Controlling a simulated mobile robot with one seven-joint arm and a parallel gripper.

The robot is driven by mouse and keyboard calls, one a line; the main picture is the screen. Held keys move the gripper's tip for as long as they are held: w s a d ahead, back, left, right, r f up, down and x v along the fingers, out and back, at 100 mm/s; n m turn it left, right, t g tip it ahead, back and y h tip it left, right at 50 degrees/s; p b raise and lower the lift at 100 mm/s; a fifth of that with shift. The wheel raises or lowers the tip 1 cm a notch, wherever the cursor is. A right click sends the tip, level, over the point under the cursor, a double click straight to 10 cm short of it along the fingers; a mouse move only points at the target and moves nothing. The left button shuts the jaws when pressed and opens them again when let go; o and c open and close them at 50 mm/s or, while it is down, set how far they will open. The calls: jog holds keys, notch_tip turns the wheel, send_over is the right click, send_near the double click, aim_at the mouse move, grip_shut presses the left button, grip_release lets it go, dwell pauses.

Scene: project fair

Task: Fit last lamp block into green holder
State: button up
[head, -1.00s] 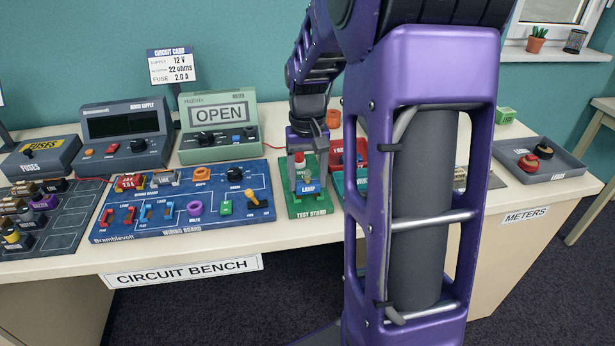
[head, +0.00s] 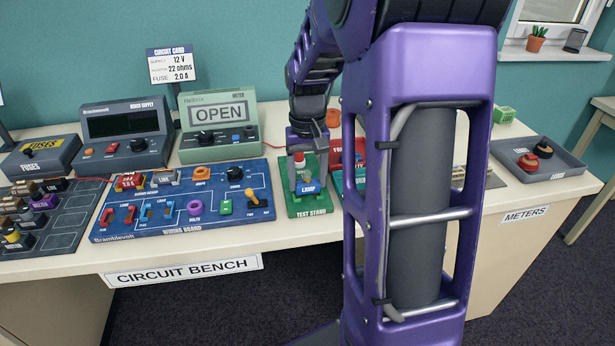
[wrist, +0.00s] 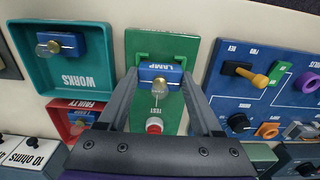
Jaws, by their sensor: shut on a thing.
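The last lamp block (wrist: 152,73) is blue with a small clear bulb, and its LAMP label also shows in the head view (head: 309,188). My gripper (wrist: 160,82) is shut on it, with one finger on each side; it also shows in the head view (head: 305,178). The block is at the green holder (wrist: 152,45), marked TEST STAND in the head view (head: 311,209). I cannot tell whether the block is fully seated or slightly above it. A red button stands on the holder, close to my fingers.
In the wrist view, a teal WORKS tray (wrist: 88,86) and a red FAULTY tray (wrist: 62,119), each with a lamp block, lie left of the holder. The wiring board (head: 180,226) is close on its other side. The meter (head: 217,153) reads OPEN.

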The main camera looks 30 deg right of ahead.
jog(key=shift+f+b, duration=0.3)
jog(key=shift+f, duration=0.2)
jog(key=o, duration=1.4)
jog(key=shift+r, duration=0.1)
jog(key=shift+r+p, duration=3.35)
jog(key=shift+r, duration=0.55)
